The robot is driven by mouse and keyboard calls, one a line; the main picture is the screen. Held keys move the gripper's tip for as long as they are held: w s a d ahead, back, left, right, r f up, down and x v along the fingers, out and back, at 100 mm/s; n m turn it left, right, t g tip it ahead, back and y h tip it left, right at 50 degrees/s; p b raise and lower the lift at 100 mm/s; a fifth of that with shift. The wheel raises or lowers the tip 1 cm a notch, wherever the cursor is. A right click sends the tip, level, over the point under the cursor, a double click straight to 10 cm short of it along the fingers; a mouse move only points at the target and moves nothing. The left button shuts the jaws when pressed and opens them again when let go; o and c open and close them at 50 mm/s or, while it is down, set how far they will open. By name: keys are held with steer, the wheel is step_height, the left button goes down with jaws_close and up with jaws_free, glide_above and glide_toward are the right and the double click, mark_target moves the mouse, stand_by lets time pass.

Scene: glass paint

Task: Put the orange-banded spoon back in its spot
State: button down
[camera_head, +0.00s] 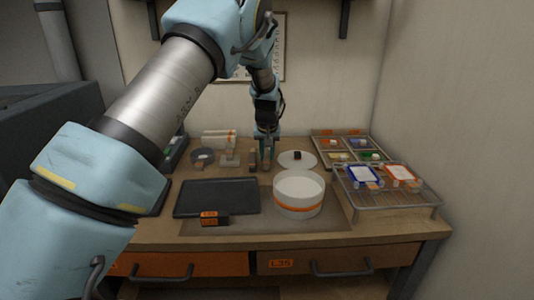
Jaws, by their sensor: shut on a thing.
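My gripper (266,163) points down at the back middle of the worktop, between a small brown block on its left and a white round lid or plate on its right. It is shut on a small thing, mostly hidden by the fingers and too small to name. I cannot make out the orange-banded spoon for sure anywhere in this view. Its spot cannot be told either. A white round tub (298,190) with an orange band stands in front of my gripper, to the right.
A dark flat tray (218,197) and a black orange-labelled box (214,219) lie front left. The white disc (308,161) bears a dark knob. A divided tray (321,146) and a wire rack (428,208) with framed panes stand right. Small items crowd the back left.

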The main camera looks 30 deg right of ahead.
stand_by(0.3)
steer(key=shift+f+b, duration=0.3)
steer(key=shift+f, duration=0.15)
stand_by(1.0)
steer(key=c, duration=0.6)
jaws_free()
